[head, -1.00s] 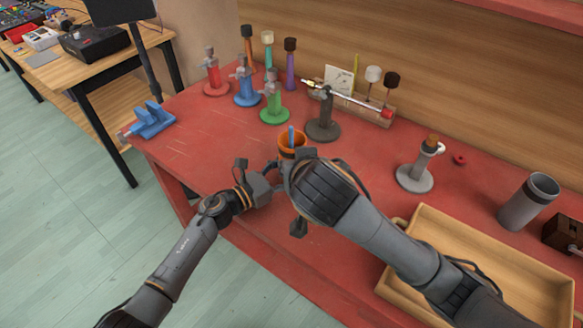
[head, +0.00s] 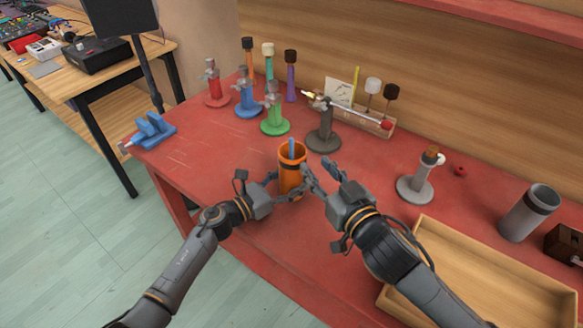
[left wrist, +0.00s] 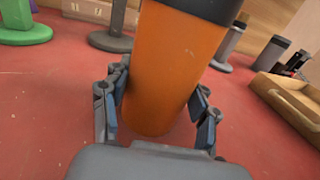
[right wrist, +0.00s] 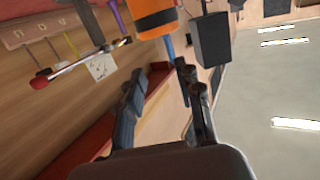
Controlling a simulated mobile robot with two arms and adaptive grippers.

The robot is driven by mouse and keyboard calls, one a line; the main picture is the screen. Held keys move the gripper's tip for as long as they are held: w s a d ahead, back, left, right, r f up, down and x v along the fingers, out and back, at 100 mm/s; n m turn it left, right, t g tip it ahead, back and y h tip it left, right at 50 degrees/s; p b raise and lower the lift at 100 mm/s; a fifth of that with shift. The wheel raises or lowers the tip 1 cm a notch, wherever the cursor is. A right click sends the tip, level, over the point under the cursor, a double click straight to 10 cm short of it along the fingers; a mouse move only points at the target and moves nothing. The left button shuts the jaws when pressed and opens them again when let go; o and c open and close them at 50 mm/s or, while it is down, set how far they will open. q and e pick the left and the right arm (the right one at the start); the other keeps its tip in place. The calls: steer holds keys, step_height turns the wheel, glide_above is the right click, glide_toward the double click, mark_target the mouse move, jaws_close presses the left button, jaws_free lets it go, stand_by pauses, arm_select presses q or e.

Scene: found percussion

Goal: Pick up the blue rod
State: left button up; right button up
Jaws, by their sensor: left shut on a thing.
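The rod also sticks out of the cup in the right wrist view (right wrist: 170,47). My left gripper (head: 284,190) is shut on the cup, with a finger on each side of it in the left wrist view (left wrist: 160,92). The rod is hidden there. My right gripper (head: 320,172) is open and empty, just right of the cup. In the right wrist view, its fingers (right wrist: 162,76) are apart with the rod's end near their tips.
Green (head: 275,122), blue (head: 248,104) and red (head: 216,95) stands are behind the cup at left. A dark stand (head: 324,136) holds a slanted rod. A grey stand (head: 415,187), wooden tray (head: 440,235) and grey cup (head: 528,215) are at right.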

mark_target(293, 144)
steer(key=w+a+y, duration=0.1)
steer(key=w, duration=0.1)
steer(key=w+a+n+y, duration=0.1)
steer(key=a, duration=0.1)
steer(key=shift+w, duration=0.4)
steer(key=shift+r+x, duration=0.15)
steer(key=shift+x, duration=1.2)
steer(key=shift+r+x, duration=0.15)
steer(key=shift+x, duration=1.2)
jaws_close()
